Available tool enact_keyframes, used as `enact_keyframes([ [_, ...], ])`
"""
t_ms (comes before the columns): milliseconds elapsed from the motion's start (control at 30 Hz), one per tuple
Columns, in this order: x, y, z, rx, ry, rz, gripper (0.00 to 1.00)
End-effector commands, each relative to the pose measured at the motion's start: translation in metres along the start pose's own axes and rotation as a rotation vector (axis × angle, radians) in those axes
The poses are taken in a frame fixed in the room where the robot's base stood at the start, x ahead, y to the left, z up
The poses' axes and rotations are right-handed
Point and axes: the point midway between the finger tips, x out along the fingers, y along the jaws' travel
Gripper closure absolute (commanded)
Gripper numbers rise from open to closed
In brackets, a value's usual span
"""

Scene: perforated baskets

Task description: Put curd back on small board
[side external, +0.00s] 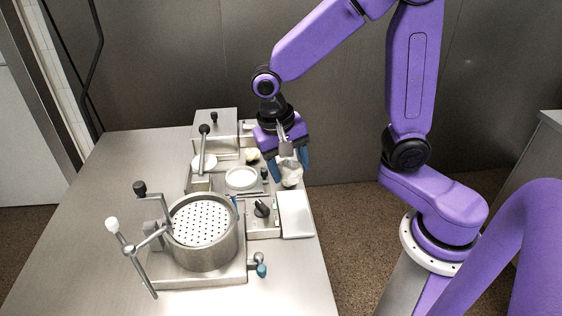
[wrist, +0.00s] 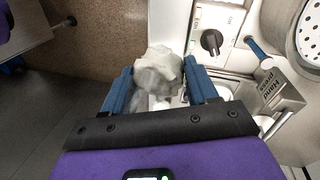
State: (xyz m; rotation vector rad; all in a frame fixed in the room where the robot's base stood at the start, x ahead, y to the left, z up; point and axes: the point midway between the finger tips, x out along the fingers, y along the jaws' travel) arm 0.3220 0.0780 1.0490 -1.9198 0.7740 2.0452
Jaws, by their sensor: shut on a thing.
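The curd (side external: 292,178) is a white, lumpy piece. My gripper (side external: 289,168) is shut on it and holds it between two blue fingers near the table's right edge. The curd also shows between the fingertips in the wrist view (wrist: 158,72). A flat, pale rectangular board (side external: 296,215), which looks like the small board, lies at the table's right edge, just in front of the gripper in the side view. Its top looks bare. In the wrist view the board (wrist: 169,22) lies just beyond the curd, which hides its near end.
A perforated round basket (side external: 202,222) with lever handles stands front left of the board. A black knob (side external: 262,209) sits on a panel beside the board. A white round dish (side external: 241,178) and a metal box (side external: 215,130) are farther back. The table's left side is clear.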

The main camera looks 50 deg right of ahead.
Motion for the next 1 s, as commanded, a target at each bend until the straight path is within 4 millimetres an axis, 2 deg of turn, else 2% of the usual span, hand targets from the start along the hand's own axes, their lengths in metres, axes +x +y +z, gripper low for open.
enact_keyframes([
  [100,0.011,0.008,-0.006,0.186,-0.042,0.001,0.78],
  [300,0.021,0.013,-0.01,0.342,-0.075,-0.001,0.78],
  [567,0.036,0.01,-0.011,0.358,-0.079,0.002,0.78],
  [1000,0.08,0.001,-0.01,0.356,-0.079,0.003,0.78],
])
